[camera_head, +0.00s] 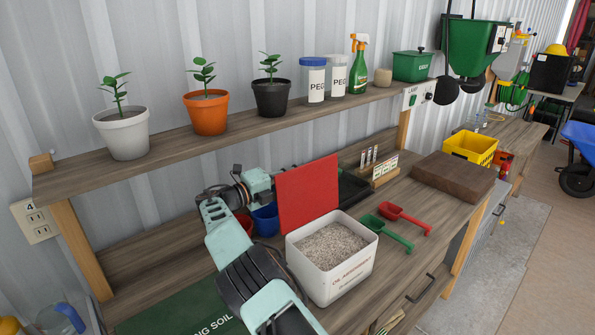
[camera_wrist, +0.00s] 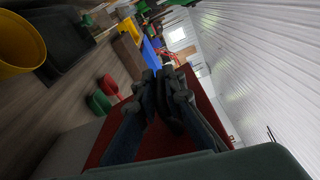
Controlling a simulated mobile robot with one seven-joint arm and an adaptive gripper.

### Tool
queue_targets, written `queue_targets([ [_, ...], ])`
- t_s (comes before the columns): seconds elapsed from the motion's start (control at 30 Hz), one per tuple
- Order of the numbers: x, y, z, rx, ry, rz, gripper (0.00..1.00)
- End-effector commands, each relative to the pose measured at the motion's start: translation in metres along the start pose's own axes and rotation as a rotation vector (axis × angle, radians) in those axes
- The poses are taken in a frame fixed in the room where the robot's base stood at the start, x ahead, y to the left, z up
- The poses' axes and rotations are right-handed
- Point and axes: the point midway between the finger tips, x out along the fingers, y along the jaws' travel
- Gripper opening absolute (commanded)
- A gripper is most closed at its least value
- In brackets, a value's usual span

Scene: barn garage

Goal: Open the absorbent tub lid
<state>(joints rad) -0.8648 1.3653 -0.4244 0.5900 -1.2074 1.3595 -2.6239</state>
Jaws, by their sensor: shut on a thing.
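The absorbent tub (camera_head: 318,278) is a white open-topped box on the bench, with grey granules showing inside. Its red lid (camera_head: 308,196) stands raised, nearly upright, along the far side of the tub. In the wrist view the red lid (camera_wrist: 203,95) lies under and beside the fingers. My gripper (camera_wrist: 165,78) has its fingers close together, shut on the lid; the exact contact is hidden. In the head view my arm reaches in from the left of the tub, and the fingertips are partly hidden at the lid's left edge.
A red scoop (camera_head: 404,217) and a green scoop (camera_head: 388,233) lie right of the tub. A blue container (camera_head: 264,220) stands behind it. A brown block (camera_head: 452,177) and a yellow bin (camera_head: 469,148) are farther right. A shelf (camera_head: 240,140) with plant pots runs above the bench.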

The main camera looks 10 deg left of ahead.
Motion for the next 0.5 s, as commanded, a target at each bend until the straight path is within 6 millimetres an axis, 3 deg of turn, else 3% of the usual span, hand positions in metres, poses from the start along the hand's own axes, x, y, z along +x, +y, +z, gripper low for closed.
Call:
queue_targets([
  [0.5,-0.0012,0.0104,-0.0022,-0.049,-0.002,0.008,0.0],
])
